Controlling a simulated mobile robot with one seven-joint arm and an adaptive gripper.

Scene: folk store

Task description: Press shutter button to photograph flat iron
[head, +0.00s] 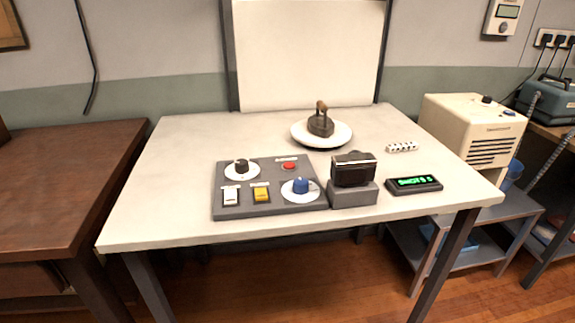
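The flat iron (320,122), dark with a brown handle, stands on a round white plate (338,142) near the back of the white table. A black camera (353,169) sits on a grey block (352,195) nearer the front. A grey control panel (240,207) lies left of the camera. It bears a red button (289,166), a black knob (242,165), a blue knob (301,186), a white switch (231,195) and a yellow switch (261,194). The panel's labels are too small to read. My gripper is not in view.
A small display with green characters (413,185) lies right of the camera. A white patterned strip (402,147) lies behind it. A white backdrop (307,60) stands behind the table. A brown table (60,185) is at left, a beige machine (470,135) at right. The white table's left side is clear.

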